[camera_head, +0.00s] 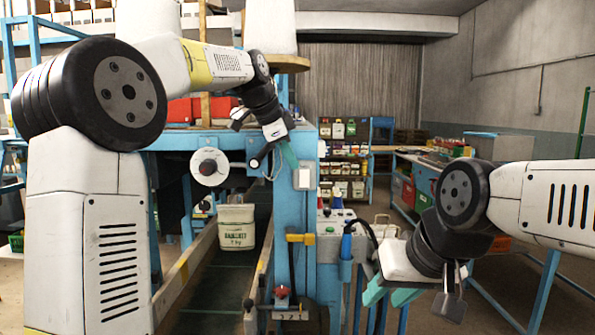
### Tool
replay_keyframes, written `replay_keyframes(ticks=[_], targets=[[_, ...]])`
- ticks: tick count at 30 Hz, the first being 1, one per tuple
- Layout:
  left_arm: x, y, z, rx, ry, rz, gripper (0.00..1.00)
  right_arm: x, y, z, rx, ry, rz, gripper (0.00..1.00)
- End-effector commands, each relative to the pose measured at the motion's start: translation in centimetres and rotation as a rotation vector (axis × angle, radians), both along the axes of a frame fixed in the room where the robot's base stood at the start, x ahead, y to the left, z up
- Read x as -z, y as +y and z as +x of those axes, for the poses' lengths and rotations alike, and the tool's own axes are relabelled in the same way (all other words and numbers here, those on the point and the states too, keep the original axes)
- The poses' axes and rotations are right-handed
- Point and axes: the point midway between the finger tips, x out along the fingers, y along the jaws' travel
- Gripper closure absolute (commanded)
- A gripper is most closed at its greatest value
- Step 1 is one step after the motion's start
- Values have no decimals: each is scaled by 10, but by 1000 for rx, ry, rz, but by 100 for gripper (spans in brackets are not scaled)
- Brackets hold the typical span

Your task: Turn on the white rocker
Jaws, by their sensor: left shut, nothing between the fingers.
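The white rocker (304,179) is a small pale plate with a rounded frame on the front of the blue post, right of centre. My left gripper (291,158) reaches in from the upper left with its teal fingers shut and empty. Its tips are just up and left of the rocker; I cannot tell whether they touch it. The rocker's tilt is too small to read. My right gripper (388,296) is low at the right, well away from the rocker. Its teal fingers look apart, with nothing between them.
A round white dial (209,168) sits left of the post. A sack (237,227) marked in green stands on the dark conveyor (222,285). A grey box with coloured buttons (336,214) and a blue-handled tool (346,245) are below right of the rocker. Shelves stand behind.

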Motion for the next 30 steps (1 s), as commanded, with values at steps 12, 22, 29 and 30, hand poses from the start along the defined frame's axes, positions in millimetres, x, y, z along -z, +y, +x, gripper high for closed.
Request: replay_keyframes(ticks=[12,22,29,30], targets=[[-17,8,-12,0,1,1,100,0,0,0,0,0,0,64],[-16,14,-25,-52,15,-11,100,-13,1,13,-48,-11,-31,100],[4,46,-91,-324,90,-87,100,-71,17,76,-310,-58,-182,100],[10,53,-106,-385,105,-108,100,-83,21,90,-369,-70,-213,100]])
